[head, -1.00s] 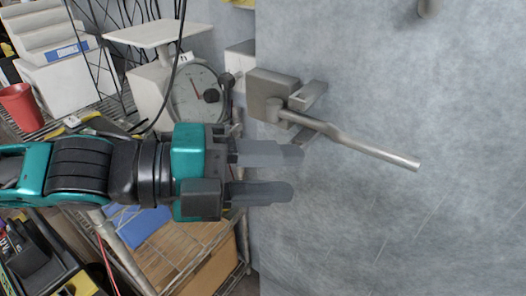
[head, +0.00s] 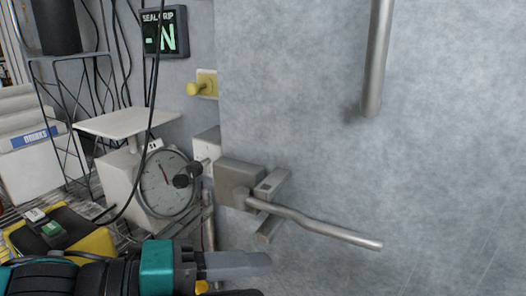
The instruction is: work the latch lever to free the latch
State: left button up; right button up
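The latch lever (head: 318,229) is a bent grey metal bar. It runs from the square latch block (head: 238,184) to the right and slightly down, across the grey door. Two short metal bracket arms (head: 271,187) flank the lever near its pivot. My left gripper (head: 264,279) is at the bottom edge of the head view, below and left of the lever. Its fingers are apart with nothing between them, and the lower finger is mostly cut off by the frame. It is not touching the lever. My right gripper is not in view.
A vertical door handle (head: 377,60) is at upper right. The door face right of the lever is clear.

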pick_arm(q)
jog(key=w+a+f+n+t+y, duration=0.2)
jog(key=f+n+y, duration=0.3)
jog(key=n, duration=0.4)
jog(key=w+a+f+n+t+y, duration=0.2)
jog(key=f+n+y, duration=0.1)
jog(key=f+n, duration=0.5)
jog(key=s+a+f+n+g+y, duration=0.5)
jog(key=s+a+f+n+y, duration=0.2)
jog(key=s+a+f+n, duration=0.6)
jog(key=w+d+f+m+t+h, duration=0.2)
jog(key=w+f+t, duration=0.4)
jog(key=w+f, duration=0.2)
jog(key=shift+d+f+t, duration=0.15)
jog(key=shift+f+t, duration=0.25)
jog(key=shift+f, duration=0.2)
